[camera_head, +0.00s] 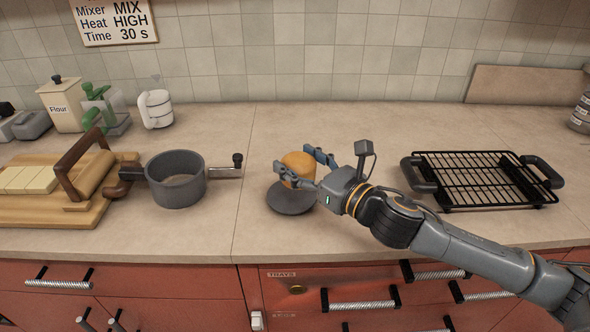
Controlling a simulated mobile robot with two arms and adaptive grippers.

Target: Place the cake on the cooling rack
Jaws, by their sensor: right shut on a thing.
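The cake (297,166) is a small rounded orange-brown piece, at the middle of the counter. My right gripper (299,167) is shut on it, with one finger on the near side and one on the far side. A dark round plate or tray (290,198) lies just below the cake; I cannot tell whether they touch. The cooling rack (475,178) is a black wire grid with two thick side handles, on the counter to the right, and its grid is empty. My left gripper is not in view.
A grey pot (177,178) stands left of the cake. A wooden board (50,212) with pale blocks and a rolling pin lies at far left. A flour canister (62,105) and white container (156,108) stand behind. Counter between gripper and rack is clear except for my arm.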

